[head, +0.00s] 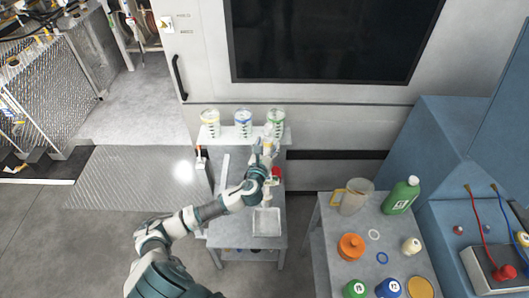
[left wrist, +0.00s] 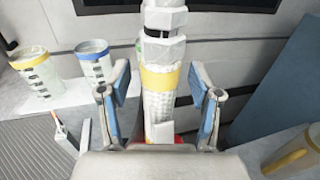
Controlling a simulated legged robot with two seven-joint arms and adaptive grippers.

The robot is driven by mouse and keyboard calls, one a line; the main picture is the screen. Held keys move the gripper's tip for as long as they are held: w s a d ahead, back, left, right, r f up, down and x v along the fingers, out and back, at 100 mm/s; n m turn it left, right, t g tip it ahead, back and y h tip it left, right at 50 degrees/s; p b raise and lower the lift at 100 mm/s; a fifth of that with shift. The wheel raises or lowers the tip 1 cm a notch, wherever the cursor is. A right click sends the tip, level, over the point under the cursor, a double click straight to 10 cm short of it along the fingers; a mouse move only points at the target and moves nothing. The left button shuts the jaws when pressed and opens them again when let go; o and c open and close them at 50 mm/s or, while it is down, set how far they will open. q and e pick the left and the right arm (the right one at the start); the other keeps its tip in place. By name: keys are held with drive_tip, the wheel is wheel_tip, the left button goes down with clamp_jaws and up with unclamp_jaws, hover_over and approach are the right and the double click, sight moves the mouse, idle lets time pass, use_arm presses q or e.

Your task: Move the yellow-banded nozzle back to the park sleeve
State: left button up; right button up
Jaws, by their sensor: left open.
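The yellow-banded nozzle (left wrist: 160,82) stands about upright in the left wrist view, white and ribbed, with a yellow band around it. My left gripper (left wrist: 161,98) is open, one blue-padded finger on each side of it, with gaps showing. In the head view my left gripper (head: 267,150) is over the small grey bench, in front of the cups, and largely covers the nozzle. A red part (head: 277,173) shows beside the gripper; red also shows low behind the nozzle in the left wrist view. I cannot make out the park sleeve for certain. My right gripper is not in view.
Cups with yellow (head: 210,122), blue (head: 243,122) and green (head: 276,120) bands stand on a white shelf behind. A white tray (head: 267,229) lies nearer on the bench. A table at right holds a jug (head: 352,200), a green bottle (head: 401,196) and several lids.

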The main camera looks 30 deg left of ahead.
use_arm(q)
drive_tip(key=v, duration=1.1)
drive_tip(key=shift+s+f, duration=0.1)
